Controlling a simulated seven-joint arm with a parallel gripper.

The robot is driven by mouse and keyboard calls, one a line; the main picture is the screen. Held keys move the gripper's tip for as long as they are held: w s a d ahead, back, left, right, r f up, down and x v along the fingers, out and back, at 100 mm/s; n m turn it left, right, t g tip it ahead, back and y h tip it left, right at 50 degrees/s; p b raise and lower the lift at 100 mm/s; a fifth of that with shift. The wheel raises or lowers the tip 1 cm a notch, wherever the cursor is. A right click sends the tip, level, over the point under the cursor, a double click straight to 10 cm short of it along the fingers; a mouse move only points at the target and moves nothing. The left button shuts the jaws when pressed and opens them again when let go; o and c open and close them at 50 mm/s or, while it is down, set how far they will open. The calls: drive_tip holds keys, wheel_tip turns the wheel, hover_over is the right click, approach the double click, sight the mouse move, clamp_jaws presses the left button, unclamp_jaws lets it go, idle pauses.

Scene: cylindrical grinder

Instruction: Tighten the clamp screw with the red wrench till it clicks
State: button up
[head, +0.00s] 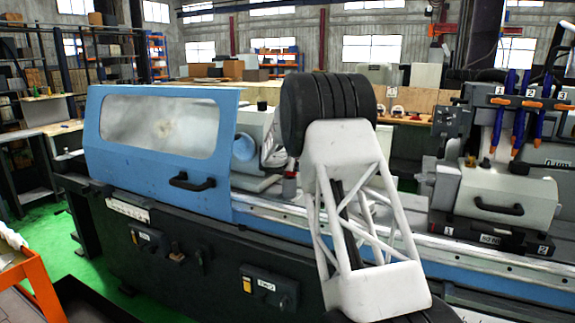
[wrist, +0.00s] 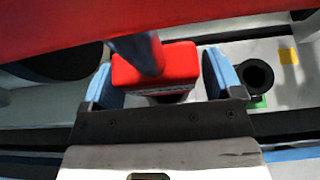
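In the wrist view my gripper (wrist: 160,80) has its two blue fingers spread wide, with a red block (wrist: 175,62) between or just beyond them. A narrow pale gap shows beside the block, so I see no firm hold. A dark blue-grey rod (wrist: 137,52) crosses in front of the block. A large blurred red band (wrist: 90,22) fills the top of this view; I cannot tell whether it or the block belongs to the red wrench. The clamp screw cannot be made out. In the head view my own pale arm link hides the gripper.
The grinder's blue hood (head: 205,130) is at left, and a grey housing with a black handle (head: 500,200) is at right. Blue and orange hoses (head: 520,110) hang above that housing. A black round socket (wrist: 255,76) lies right of the fingers in the wrist view.

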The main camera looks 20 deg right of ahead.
drive_tip(key=c, duration=1.1)
drive_tip(key=shift+r, duration=4.8)
drive_tip(key=shift+s+a, duration=0.1)
drive_tip(key=s+a, duration=0.6)
wheel_tip(320, 180, up, 13)
drive_tip(key=s+d, duration=1.6)
drive_tip(key=shift+s, duration=0.25)
drive_tip(key=shift+w+d, duration=0.1)
drive_tip(key=shift+d, duration=0.05)
